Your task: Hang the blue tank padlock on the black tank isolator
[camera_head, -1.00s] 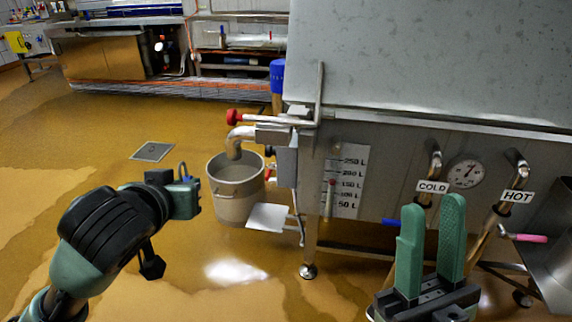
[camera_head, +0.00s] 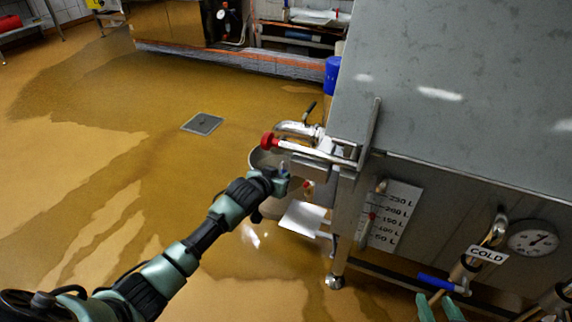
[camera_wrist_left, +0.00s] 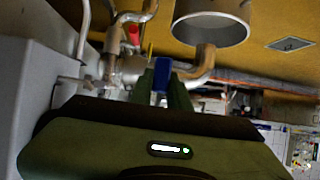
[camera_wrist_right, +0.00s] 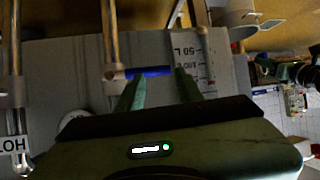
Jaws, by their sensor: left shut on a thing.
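My left gripper (camera_head: 281,182) reaches in from the left, in front of the tank's outlet end. In the left wrist view, its fingers are shut on a blue block, which looks like the blue tank padlock (camera_wrist_left: 161,76). The padlock is mostly hidden in the head view. A dark lever (camera_head: 309,110) stands up by the outlet pipe; I cannot tell whether it belongs to the black tank isolator, which I cannot make out clearly. My right gripper (camera_head: 439,308) is at the bottom edge, and its fingers (camera_wrist_right: 158,88) are apart and empty.
The steel tank (camera_head: 450,100) fills the right side. A red knob (camera_head: 268,141) on a bar sticks out above the bucket (camera_head: 262,158). A small white shelf (camera_head: 303,218) juts out below. A blue-handled cold valve (camera_head: 440,284) lies near my right gripper. Floor at left is open.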

